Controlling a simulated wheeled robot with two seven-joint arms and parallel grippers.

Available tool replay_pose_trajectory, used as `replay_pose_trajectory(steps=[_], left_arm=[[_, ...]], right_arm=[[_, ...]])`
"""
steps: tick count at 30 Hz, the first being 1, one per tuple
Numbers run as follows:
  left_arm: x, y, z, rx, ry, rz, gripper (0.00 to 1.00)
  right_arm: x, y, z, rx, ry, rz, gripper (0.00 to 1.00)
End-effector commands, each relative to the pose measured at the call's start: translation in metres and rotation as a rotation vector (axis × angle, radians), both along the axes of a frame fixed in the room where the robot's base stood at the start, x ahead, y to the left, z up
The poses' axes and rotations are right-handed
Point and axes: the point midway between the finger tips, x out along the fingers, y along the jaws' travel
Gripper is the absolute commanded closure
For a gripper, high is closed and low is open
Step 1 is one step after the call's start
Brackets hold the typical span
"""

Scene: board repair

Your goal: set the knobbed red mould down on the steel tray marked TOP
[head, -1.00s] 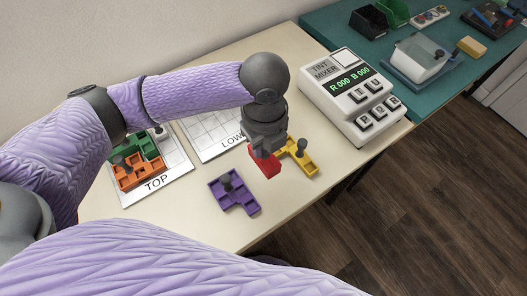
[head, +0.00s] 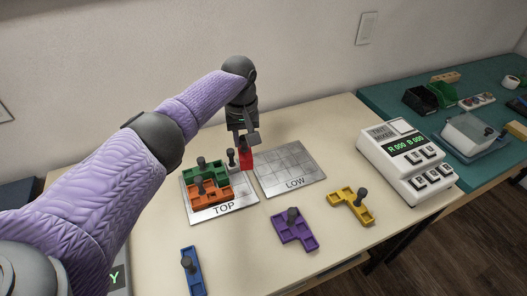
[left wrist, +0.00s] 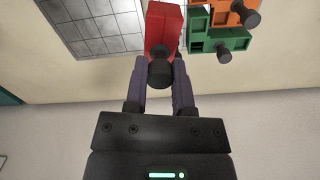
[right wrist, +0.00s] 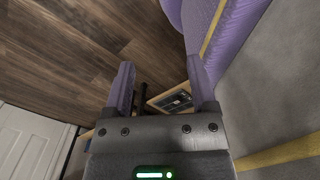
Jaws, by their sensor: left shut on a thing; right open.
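My left gripper (head: 243,138) is shut on the red mould (head: 246,159). In the left wrist view the fingers hold its dark knob (left wrist: 160,72), and the red body (left wrist: 163,25) shows beyond them. In the head view the mould appears over the gap between the steel tray marked TOP (head: 238,207) and the tray marked LOW; I cannot tell its height exactly. A green mould (head: 218,170) and an orange mould (head: 207,195) lie on the TOP tray. My right gripper is open and empty in the right wrist view (right wrist: 160,85), away from the trays.
The LOW tray (head: 290,165) is empty. A purple mould (head: 295,232), a yellow mould (head: 350,204) and a blue mould (head: 193,272) lie on the table in front. The tint mixer (head: 405,160) stands at the right. The table between purple and blue is clear.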

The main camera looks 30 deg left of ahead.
Motion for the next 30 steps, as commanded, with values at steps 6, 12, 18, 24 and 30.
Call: replay_pose_trajectory(steps=[6,12,18,24,30], left_arm=[[-0.001,0.015,-0.006,0.0,0.0,0.235,1.0],[-0.001,0.015,-0.038,0.002,0.003,0.239,1.0],[-0.001,0.015,-0.071,0.002,0.003,0.237,1.0],[-0.001,0.015,-0.09,0.001,0.002,0.237,1.0],[-0.001,0.015,-0.093,0.0,0.0,0.236,1.0]], right_arm=[[-0.001,0.0,-0.004,0.0,0.002,0.0,0.27],[-0.008,-0.003,-0.032,-0.006,0.021,0.0,0.27],[-0.028,-0.019,-0.06,-0.035,0.072,-0.001,0.27],[-0.034,-0.03,-0.077,-0.054,0.095,0.0,0.27],[-0.035,-0.03,-0.08,-0.055,0.101,0.0,0.27]])
